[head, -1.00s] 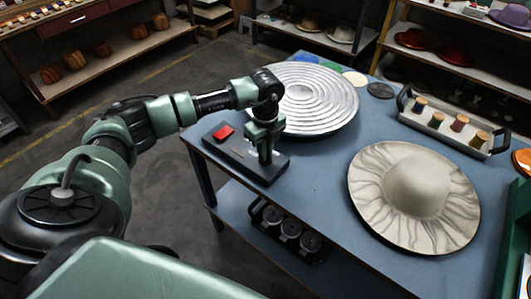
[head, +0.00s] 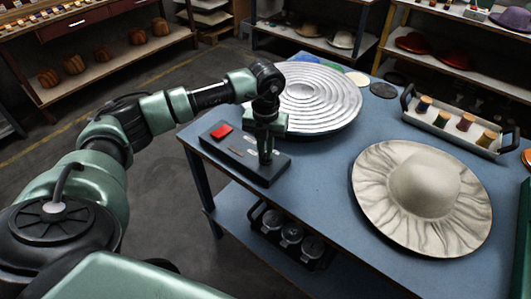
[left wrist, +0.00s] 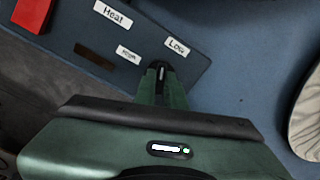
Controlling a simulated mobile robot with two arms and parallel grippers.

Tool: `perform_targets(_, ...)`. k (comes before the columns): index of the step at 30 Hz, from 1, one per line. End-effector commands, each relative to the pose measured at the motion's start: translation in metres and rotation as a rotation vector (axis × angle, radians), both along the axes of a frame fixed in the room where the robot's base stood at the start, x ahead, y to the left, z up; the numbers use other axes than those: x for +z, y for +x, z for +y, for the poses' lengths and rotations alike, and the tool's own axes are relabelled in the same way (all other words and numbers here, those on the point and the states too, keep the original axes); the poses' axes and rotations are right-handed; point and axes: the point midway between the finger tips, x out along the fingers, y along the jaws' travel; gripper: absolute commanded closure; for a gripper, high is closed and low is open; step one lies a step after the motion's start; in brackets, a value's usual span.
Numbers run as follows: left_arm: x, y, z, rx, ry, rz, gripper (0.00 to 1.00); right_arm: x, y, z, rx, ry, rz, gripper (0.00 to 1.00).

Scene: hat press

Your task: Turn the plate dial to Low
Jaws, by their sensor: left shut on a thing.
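The dark control panel (head: 213,143) lies at the table's left front edge. In the left wrist view it carries a red switch (left wrist: 31,14) and white labels: Heat (left wrist: 113,14), High (left wrist: 128,52) and Low (left wrist: 177,46). My left gripper (head: 266,157) points down at the panel's right end, also seen in the left wrist view (left wrist: 160,75). It is shut on the small dark dial (left wrist: 160,71), which shows a pale mark between the fingertips, just below the High and Low labels. The fingers hide most of the dial. My right gripper is not in view.
The round ridged metal plate (head: 310,95) stands just behind the gripper. A pale wide-brimmed hat (head: 422,198) lies to the right, and a tray (head: 455,130) with several spools behind it. The blue table between panel and hat is clear.

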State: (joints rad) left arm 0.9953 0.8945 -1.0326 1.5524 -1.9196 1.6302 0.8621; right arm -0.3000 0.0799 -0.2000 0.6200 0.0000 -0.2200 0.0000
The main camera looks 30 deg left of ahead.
Motion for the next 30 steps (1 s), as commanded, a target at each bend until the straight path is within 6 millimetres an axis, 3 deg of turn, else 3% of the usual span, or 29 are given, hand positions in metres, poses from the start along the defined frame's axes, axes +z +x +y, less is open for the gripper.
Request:
perform_targets(15,0.000,0.001,0.000,-0.341,0.000,-0.003,1.00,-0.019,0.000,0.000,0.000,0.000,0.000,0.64)
perform_targets(30,0.001,0.001,0.000,-0.407,0.001,-0.004,1.00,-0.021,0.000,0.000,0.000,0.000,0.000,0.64)
